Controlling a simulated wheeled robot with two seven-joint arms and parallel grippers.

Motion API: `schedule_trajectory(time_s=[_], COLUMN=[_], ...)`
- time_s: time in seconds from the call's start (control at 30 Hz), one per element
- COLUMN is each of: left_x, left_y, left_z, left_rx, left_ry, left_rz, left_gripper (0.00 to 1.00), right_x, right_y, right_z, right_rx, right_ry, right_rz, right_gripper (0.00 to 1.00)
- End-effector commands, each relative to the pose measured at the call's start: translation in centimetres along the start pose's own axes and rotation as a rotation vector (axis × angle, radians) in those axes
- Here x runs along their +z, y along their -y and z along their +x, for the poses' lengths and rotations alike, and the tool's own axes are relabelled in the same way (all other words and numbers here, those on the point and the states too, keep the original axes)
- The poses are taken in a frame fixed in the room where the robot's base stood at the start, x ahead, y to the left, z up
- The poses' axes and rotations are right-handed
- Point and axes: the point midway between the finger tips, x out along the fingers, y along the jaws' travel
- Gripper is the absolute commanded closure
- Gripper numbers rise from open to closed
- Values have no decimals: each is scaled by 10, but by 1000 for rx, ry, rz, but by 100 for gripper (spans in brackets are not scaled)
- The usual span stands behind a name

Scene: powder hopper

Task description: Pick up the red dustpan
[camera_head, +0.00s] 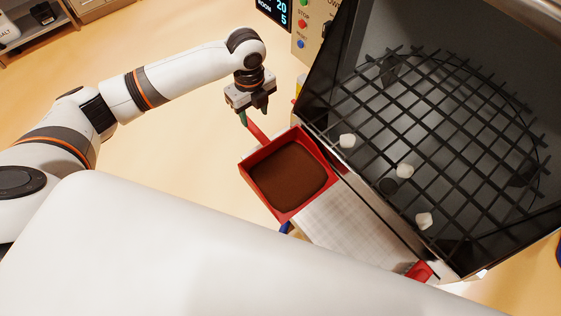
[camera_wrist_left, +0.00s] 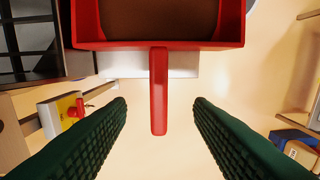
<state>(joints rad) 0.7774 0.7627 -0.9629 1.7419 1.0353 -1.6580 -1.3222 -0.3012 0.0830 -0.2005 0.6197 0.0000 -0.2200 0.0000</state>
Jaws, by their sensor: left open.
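The red dustpan (camera_head: 324,148) holds brown powder and sits at the near left corner of the hopper, over a light shelf. Its red handle (camera_head: 257,131) points up-left toward my left gripper (camera_head: 254,112). In the left wrist view the handle (camera_wrist_left: 159,95) lies between the two green fingers of my left gripper (camera_wrist_left: 160,104), with a gap on both sides. The left gripper is open and holds nothing. Whether the fingers are level with the handle or above it is hard to tell. My right gripper is not in view.
The hopper with its black grate (camera_head: 440,130) fills the right side; several white lumps lie on it. A control panel (camera_head: 308,30) with buttons stands behind. A light shelf (camera_head: 350,222) runs along the hopper's front. A red item (camera_head: 419,271) is at its lower end. Open floor lies left.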

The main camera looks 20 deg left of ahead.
Motion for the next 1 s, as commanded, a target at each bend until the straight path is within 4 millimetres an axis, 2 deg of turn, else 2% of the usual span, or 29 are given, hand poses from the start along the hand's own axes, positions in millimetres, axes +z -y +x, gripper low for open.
schedule_trajectory(time_s=[0.2,0.47,0.7,0.83,1.0], left_x=[2,2,4,4,4], left_y=[0,0,-1,-1,-1], left_z=[39,60,95,105,106], left_rx=[-2,1,0,1,3], left_ry=[3,2,1,0,0], left_rz=[-2,-2,-2,-1,-1], left_gripper=[53,53,53,53,53], right_x=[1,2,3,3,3], right_y=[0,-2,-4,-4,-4], right_z=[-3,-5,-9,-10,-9], right_rx=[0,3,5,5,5], right_ry=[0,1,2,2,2], right_rz=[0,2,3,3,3], right_gripper=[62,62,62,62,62])
